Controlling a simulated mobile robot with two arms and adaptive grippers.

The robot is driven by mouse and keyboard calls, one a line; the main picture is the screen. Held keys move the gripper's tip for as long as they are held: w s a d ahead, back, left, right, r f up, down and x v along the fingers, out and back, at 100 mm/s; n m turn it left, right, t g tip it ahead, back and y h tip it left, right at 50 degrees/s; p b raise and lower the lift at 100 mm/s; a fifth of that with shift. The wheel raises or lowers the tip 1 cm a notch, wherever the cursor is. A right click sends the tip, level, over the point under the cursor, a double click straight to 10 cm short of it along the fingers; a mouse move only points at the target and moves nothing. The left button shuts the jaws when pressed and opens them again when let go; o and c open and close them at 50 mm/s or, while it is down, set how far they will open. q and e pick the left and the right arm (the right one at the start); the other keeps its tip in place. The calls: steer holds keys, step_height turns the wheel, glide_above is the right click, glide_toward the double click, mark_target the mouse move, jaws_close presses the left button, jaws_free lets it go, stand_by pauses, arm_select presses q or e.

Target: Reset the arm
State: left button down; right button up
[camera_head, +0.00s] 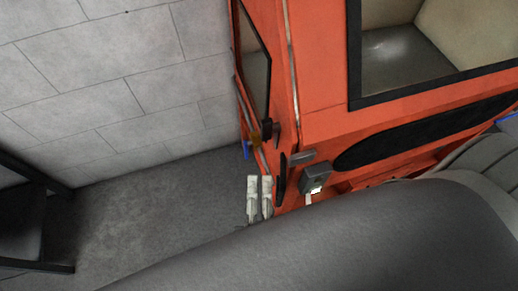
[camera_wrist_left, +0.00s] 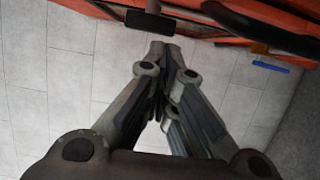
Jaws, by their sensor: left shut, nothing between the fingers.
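My left gripper (camera_head: 259,182) shows in the head view as a pair of pale grey fingers beside the lower part of an orange vehicle (camera_head: 322,126). In the left wrist view, its fingertips (camera_wrist_left: 164,46) come together with nothing between them. They point toward the orange body at the top of that view. A large dark grey arm surface of mine fills the lower right of the head view. It hides part of the vehicle and floor. My right gripper is not in view.
A dark grey box (camera_head: 316,180) sits low on the vehicle. A dark-framed piece of furniture (camera_head: 28,215) stands at left. Bare grey floor (camera_head: 140,215) lies before the tiled wall (camera_head: 110,75).

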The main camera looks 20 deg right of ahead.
arm_select(q)
steer(key=s+b, duration=0.2)
steer(key=s, duration=0.3)
steer(key=a+f+m+g, duration=0.2)
steer(key=a+f+m, duration=0.15)
steer(key=f, duration=0.75)
steer(key=a+f+m+g, duration=0.2)
steer(key=f+m+g, duration=0.15)
steer(key=f, duration=0.75)
steer(key=a+f+m+g, duration=0.25)
steer(key=f+m, duration=0.25)
steer(key=f, duration=0.7)
steer(key=s+a+f+m+g+y, duration=0.2)
steer(key=s+a+f+g+y, duration=0.15)
steer(key=a+f, duration=1)
steer(key=s+a+f+m+g+y+b, duration=0.1)
steer(key=s+a+f+g+y, duration=0.3)
steer(key=s+a+f, duration=0.3)
steer(key=s+a, duration=0.3)
steer(key=a, duration=0.1)
steer(key=shift+s+a+f+m, duration=0.2)
steer(key=shift+f+m, duration=0.1)
steer(key=shift+f, duration=0.1)
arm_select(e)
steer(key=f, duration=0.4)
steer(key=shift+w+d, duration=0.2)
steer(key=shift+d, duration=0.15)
